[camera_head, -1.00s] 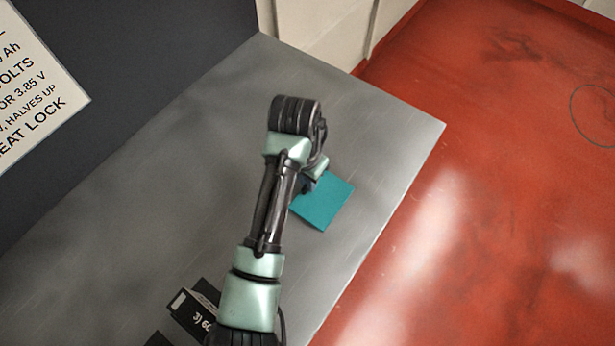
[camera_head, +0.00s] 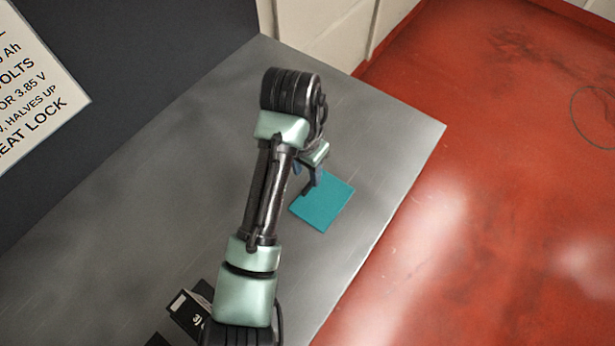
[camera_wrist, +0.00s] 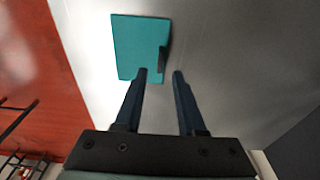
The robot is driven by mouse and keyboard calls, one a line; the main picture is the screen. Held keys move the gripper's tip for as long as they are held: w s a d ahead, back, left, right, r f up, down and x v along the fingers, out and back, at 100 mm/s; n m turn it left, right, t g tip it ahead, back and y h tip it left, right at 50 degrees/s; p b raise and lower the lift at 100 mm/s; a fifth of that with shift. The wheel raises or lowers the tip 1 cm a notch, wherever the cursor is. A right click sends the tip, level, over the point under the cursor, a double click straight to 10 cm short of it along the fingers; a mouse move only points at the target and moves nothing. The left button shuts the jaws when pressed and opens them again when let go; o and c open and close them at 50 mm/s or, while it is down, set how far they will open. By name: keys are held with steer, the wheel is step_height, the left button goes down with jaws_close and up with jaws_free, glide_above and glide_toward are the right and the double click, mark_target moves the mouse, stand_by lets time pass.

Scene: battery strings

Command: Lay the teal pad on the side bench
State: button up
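The teal pad (camera_head: 326,206) lies flat on the grey metal bench (camera_head: 170,180), near its front right edge. It also shows in the wrist view (camera_wrist: 132,45), with a small dark upright piece (camera_wrist: 162,60) at its edge. My gripper (camera_head: 307,178) is above the bench by the pad's upper left side. In the wrist view my gripper (camera_wrist: 159,74) has its two fingers apart with nothing between them, and the pad is beyond the fingertips. The arm hides part of the bench.
Dark boxes with white lettering (camera_head: 186,312) stand on the bench at the lower left, partly behind my arm. A dark panel with a printed sign (camera_head: 35,85) rises at the back left. Red floor (camera_head: 490,200) lies right of the bench. The bench's far end is clear.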

step_height(320, 180, up, 7)
steer(key=p, duration=0.3)
steer(key=shift+s+a, duration=0.25)
steer(key=shift+s, duration=0.05)
steer(key=shift+w, duration=0.1)
steer(key=w+d+r+n+t+h, duration=0.1)
steer(key=w+d+r+t, duration=0.2)
steer(key=r, duration=0.5)
steer(key=w+d+r+t+h, duration=0.15)
steer(key=w+r+t, duration=0.3)
steer(key=r, duration=0.45)
steer(key=w+d+r+n+t, duration=0.1)
steer(key=w+d+r+t, duration=0.15)
steer(key=r+t, duration=0.4)
steer(key=s+a+r+n+t, duration=0.1)
steer(key=s+r+t, duration=0.15)
steer(key=r, duration=0.65)
steer(key=s+a+r+n+t, duration=0.1)
steer(key=s+r+t, duration=0.15)
steer(key=r, duration=0.65)
steer(key=s+a+r+n+t+y, duration=0.3)
steer(key=s+r+t, duration=0.4)
steer(key=s+r, duration=0.4)
steer(key=shift+s+a+r, duration=0.2)
steer(key=shift+a+r, duration=0.25)
steer(key=shift+a, duration=0.15)
